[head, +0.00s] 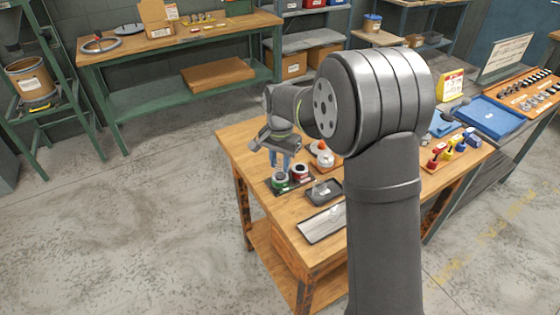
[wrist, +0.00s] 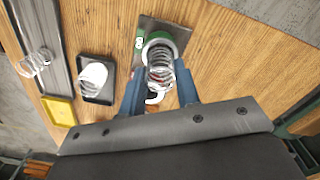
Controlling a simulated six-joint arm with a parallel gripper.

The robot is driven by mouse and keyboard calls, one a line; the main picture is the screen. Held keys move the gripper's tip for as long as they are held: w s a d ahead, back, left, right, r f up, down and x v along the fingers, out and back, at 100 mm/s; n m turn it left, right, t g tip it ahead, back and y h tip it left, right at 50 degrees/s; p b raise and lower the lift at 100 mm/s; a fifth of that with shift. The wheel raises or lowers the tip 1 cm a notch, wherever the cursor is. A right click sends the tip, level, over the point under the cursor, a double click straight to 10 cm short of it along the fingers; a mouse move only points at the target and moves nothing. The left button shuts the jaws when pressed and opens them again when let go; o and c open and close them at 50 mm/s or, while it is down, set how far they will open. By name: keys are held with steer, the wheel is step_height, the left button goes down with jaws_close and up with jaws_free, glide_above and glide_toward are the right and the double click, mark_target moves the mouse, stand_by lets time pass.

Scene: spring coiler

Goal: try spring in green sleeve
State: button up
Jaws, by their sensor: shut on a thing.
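My gripper (wrist: 159,92), with two blue fingers, is shut on a silver coil spring (wrist: 160,72). The green sleeve (wrist: 178,35) stands on a dark plate (wrist: 148,25), just beyond the fingertips in the wrist view. The far end of the spring overlaps the sleeve's opening there; I cannot tell if it is inside or only above it. In the head view my gripper (head: 280,160) is over the dark plate, close to the green sleeve (head: 279,183) and a dark red sleeve (head: 300,175). The red sleeve is mostly hidden in the wrist view.
A black tray (head: 335,199) holds a pale coil, and a long metal tray (head: 320,226) holds another spring. A wooden board with a white and orange item (head: 323,155) stands behind the plate. Red, yellow and blue items (head: 453,149) sit at the right.

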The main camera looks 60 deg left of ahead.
mark_target(280, 163)
steer(key=shift+f, duration=1)
stand_by(0.5)
steer(key=shift+r, duration=0.15)
stand_by(1.0)
steer(key=shift+r, duration=2.4)
